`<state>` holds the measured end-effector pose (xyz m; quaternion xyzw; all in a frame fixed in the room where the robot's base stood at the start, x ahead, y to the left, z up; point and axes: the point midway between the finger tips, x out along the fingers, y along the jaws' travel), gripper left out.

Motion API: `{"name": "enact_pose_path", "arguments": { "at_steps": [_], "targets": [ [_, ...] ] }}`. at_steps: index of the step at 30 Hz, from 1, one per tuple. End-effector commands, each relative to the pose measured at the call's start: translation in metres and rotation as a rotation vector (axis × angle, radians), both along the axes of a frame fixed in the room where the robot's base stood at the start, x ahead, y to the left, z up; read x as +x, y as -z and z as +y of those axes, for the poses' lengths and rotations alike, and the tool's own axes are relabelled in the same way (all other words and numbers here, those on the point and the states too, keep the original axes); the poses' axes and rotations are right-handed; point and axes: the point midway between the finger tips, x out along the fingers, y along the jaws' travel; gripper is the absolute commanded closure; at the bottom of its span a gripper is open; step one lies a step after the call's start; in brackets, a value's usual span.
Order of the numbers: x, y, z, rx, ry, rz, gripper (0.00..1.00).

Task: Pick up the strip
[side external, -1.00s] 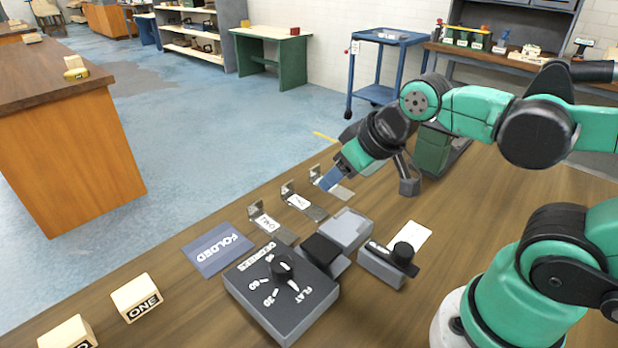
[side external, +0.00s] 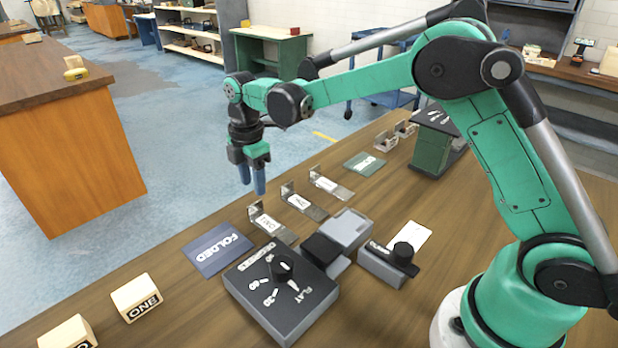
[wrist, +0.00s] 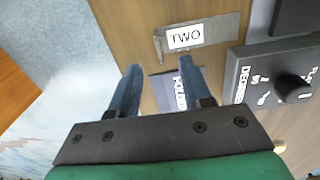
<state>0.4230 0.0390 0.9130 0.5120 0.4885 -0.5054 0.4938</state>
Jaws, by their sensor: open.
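Several bent metal strips with white labels stand in a row on the wooden bench in the side view: a near strip (side external: 275,226), a middle strip (side external: 306,206) and a far strip (side external: 332,187). Each has an upturned end. In the wrist view a flat metal strip labelled TWO (wrist: 215,38) lies ahead of the fingertips; I cannot tell for certain which of the row it is. My gripper (side external: 253,190) is open and empty, pointing down above the bench's left edge, apart from the strips. Its two blue fingers also show in the wrist view (wrist: 160,68).
A dark DEGREES dial box (side external: 262,307) and a grey clamp-like device (side external: 350,229) stand in front. A green pad (side external: 364,163) and a green box (side external: 433,152) are farther back. ONE block (side external: 137,297) is front left.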

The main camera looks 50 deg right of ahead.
Motion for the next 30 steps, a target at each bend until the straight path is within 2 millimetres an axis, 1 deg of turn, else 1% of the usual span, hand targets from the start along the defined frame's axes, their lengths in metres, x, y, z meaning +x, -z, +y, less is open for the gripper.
{"name": "enact_pose_path", "arguments": {
  "at_steps": [5, 12, 15, 18, 24, 25, 26, 27, 29, 30],
  "targets": [
    [0.003, 0.016, 0.001, -0.001, -0.039, 0.014, 0.57],
    [0.002, 0.05, 0.001, -0.001, -0.037, 0.012, 0.57],
    [0.002, 0.058, 0.001, -0.001, -0.037, 0.012, 0.57],
    [0.002, 0.062, 0.001, -0.001, -0.036, 0.012, 0.57],
    [0.002, 0.062, 0.001, -0.001, -0.036, 0.011, 0.57],
    [0.002, 0.062, 0.001, -0.001, -0.036, 0.011, 0.62],
    [0.002, 0.062, 0.001, -0.001, -0.036, 0.011, 0.71],
    [0.002, 0.062, 0.001, -0.001, -0.035, 0.011, 0.82],
    [0.002, 0.062, 0.001, -0.001, -0.035, 0.011, 0.99],
    [0.002, 0.062, 0.001, -0.001, -0.035, 0.011, 1.0]
  ]
}}
